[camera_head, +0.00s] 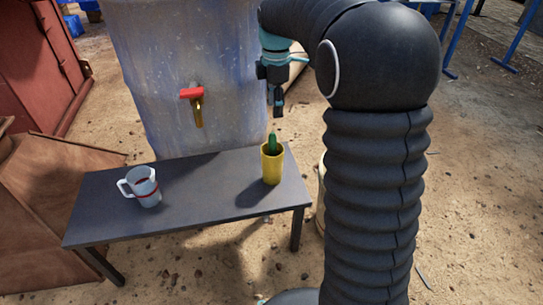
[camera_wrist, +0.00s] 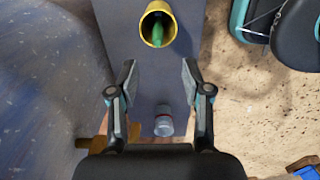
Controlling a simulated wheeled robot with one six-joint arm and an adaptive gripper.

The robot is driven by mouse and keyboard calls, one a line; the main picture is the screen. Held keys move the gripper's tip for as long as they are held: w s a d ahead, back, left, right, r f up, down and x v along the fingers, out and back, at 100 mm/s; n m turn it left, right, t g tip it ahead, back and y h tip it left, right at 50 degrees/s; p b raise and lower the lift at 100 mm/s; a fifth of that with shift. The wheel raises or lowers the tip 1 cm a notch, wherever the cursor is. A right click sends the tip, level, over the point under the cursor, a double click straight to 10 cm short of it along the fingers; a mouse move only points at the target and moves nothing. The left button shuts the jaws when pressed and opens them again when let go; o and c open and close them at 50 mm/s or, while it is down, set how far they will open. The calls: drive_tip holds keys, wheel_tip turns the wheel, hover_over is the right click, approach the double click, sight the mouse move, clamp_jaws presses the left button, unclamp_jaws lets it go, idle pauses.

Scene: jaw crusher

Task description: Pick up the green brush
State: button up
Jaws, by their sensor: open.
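The green brush (camera_head: 272,142) stands upright in a yellow cup (camera_head: 272,170) on the right part of a dark grey table (camera_head: 205,192). Only its top shows above the rim. In the wrist view the green brush (camera_wrist: 158,33) shows inside the mouth of the yellow cup (camera_wrist: 144,25), ahead of my fingertips. My gripper (camera_head: 278,108) hangs above and just beyond the cup in the head view. In the wrist view my gripper (camera_wrist: 158,78) has its two fingers spread, with nothing between them. It does not touch the brush or cup.
A white mug (camera_head: 146,190) with a red band stands on the table's left part. Behind the table is a worn blue-grey barrel (camera_head: 160,100) with a red-handled tap (camera_head: 194,95). Brown metal panels (camera_head: 40,205) stand at the left. Sandy ground lies around.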

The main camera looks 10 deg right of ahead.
sight(272, 142)
wheel_tip(272, 142, down, 8)
drive_tip(key=shift+w+f+b, duration=0.1)
drive_tip(key=shift+f+b, duration=0.1)
drive_tip(key=shift+b, duration=0.4)
drive_tip(key=shift+w+a+f+b, duration=0.1)
drive_tip(key=shift+a+f+b, duration=0.1)
drive_tip(key=shift+f, duration=1.15)
drive_tip(key=shift+w+a+f+b, duration=0.1)
drive_tip(key=shift+a+f+b, duration=0.05)
drive_tip(key=shift+f, duration=1.2)
clamp_jaws()
